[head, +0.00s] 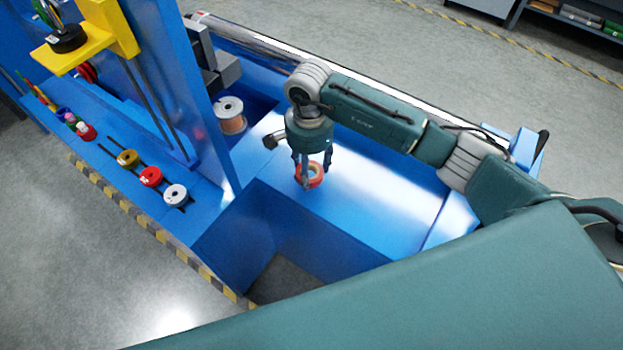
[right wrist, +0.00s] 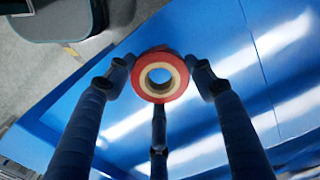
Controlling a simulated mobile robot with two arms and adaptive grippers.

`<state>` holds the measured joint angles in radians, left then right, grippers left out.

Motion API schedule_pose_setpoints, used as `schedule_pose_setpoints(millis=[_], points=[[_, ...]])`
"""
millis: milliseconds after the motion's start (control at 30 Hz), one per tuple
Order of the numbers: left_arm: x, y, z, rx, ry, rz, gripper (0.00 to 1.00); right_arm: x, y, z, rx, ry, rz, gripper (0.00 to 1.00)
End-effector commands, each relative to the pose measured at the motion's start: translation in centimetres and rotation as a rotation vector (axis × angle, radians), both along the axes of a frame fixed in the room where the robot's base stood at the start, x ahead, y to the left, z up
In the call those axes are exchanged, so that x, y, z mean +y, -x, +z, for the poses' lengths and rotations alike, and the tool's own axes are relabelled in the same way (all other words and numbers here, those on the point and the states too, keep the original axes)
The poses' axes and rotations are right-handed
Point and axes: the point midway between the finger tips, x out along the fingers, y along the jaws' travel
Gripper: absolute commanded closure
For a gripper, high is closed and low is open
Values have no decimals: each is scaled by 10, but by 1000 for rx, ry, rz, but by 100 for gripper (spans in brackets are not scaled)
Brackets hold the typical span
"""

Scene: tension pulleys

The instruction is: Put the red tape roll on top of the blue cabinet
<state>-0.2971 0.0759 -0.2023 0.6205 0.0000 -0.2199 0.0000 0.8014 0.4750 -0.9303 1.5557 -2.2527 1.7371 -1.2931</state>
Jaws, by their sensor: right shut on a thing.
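The red tape roll (head: 316,181) is a red ring with a tan core. It shows in the head view at the tips of my right gripper (head: 309,171), over the flat blue top of the blue cabinet (head: 375,200). In the right wrist view the roll (right wrist: 160,75) sits between the fingers of the right gripper (right wrist: 158,88), which is shut on it, its open hole facing the camera. I cannot tell whether the roll touches the cabinet top or hangs just above it. My left gripper is not in view.
A copper-coloured spool (head: 230,114) stands in a blue recess left of the roll. A blue upright panel (head: 180,75) rises further left. Several coloured pulleys, one white (head: 175,194), line a blue ledge. The cabinet top right of the roll is clear.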

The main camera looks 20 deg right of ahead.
Motion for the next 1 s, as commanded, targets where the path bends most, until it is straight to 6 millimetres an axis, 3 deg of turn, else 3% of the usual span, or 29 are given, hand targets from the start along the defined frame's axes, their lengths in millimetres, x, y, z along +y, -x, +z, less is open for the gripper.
schedule_pose_setpoints(millis=[300, 700, 733, 800, 1000], points=[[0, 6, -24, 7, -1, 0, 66, 8, 6, -43, 0, -2, 9, 74], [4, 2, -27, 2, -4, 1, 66, 7, 5, -46, -1, -1, 10, 74], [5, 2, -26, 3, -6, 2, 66, 7, 5, -46, -1, -1, 10, 45], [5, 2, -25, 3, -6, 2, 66, 7, 6, -45, -1, -1, 10, 31], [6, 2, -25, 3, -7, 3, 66, 7, 6, -45, -1, -1, 11, 28]])
